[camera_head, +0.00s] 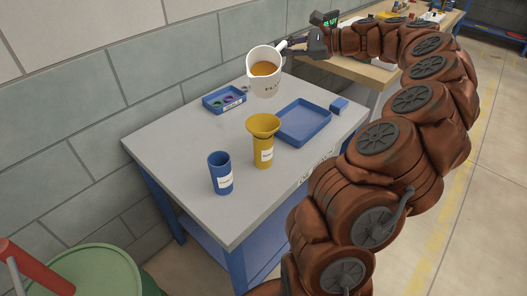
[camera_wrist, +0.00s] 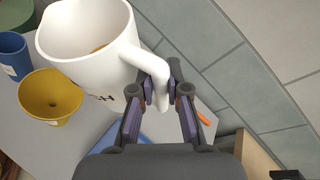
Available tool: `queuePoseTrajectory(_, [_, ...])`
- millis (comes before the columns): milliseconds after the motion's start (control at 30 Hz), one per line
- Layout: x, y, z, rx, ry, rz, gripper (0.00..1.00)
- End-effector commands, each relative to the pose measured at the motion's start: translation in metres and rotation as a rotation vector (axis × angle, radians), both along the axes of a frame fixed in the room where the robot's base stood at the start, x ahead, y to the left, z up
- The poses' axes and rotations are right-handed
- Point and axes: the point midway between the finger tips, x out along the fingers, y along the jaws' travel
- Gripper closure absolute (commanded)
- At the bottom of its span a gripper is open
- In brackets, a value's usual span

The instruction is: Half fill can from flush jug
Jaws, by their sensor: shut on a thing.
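The white jug (camera_head: 264,87) holds amber-brown liquid and is tilted slightly above the table in the head view. It also shows in the wrist view (camera_wrist: 88,62), with dark lettering partly visible. My gripper (camera_wrist: 160,82) is shut on the jug's handle. In the head view, my gripper (camera_head: 292,45) is at the jug's upper right. A yellow can with a wide funnel-shaped top (camera_head: 264,150) stands upright on the table, below the jug and apart from it. A blue can (camera_head: 220,174) with a white label stands to its left. The insides of both cans are hard to see.
The grey table (camera_head: 190,145) carries an empty blue tray (camera_head: 303,122), a small blue block (camera_head: 339,105) and a shallow blue bin with rings (camera_head: 222,100). A block wall stands behind. A wooden bench (camera_head: 362,72) is at the back right. A green drum (camera_head: 85,275) is at lower left.

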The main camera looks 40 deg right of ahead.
Motion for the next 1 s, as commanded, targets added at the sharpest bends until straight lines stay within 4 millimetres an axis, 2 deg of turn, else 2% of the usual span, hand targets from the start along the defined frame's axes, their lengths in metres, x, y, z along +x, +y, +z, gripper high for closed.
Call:
queuePoseTrajectory(433, [-0.0001, 0.0001, 0.0, -0.002, -0.004, 0.0, 1.0])
queuePoseTrajectory(1000, [-0.0029, 0.0026, 0.0034, -0.074, -0.099, -0.001, 1.0])
